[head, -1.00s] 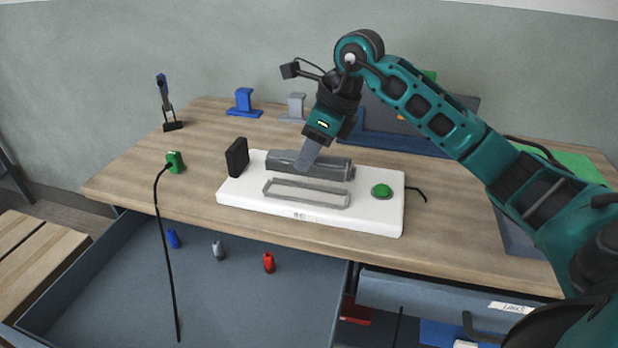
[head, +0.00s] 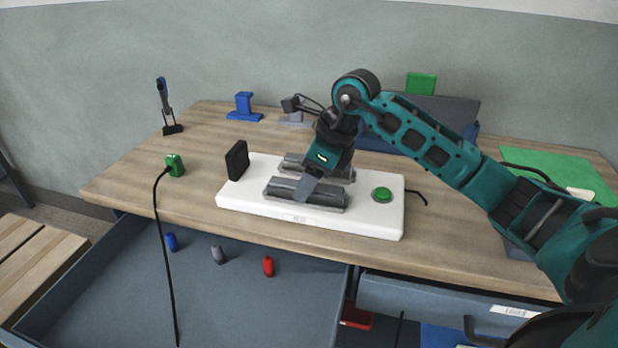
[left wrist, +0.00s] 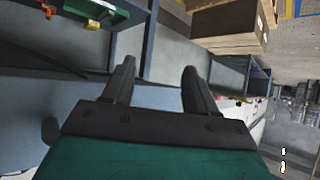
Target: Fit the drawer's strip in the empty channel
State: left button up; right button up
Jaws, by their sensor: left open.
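A white base (head: 235,196) lies on the table with two long channels. One grey strip (head: 291,165) lies along the rear channel, partly hidden by my right gripper. Another grey strip (head: 329,201) covers the front channel, lined up with it; I cannot tell whether it is fully seated. My right gripper (head: 306,190) reaches down onto this front strip and appears shut on it, though the fingertips are hard to make out. My left gripper (left wrist: 160,76) shows only in the left wrist view, open and empty. The open drawer (head: 110,300) sits below the table's front edge.
A green button (head: 381,194) is on the base's right end and a black block (head: 237,160) stands at its left end. A green plug (head: 175,165) has a black cable hanging into the drawer. Blue (head: 172,241), grey (head: 218,254) and red (head: 268,265) pieces lie in the drawer.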

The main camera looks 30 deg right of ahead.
jog(key=v, duration=1.2)
jog(key=shift+p, duration=0.3)
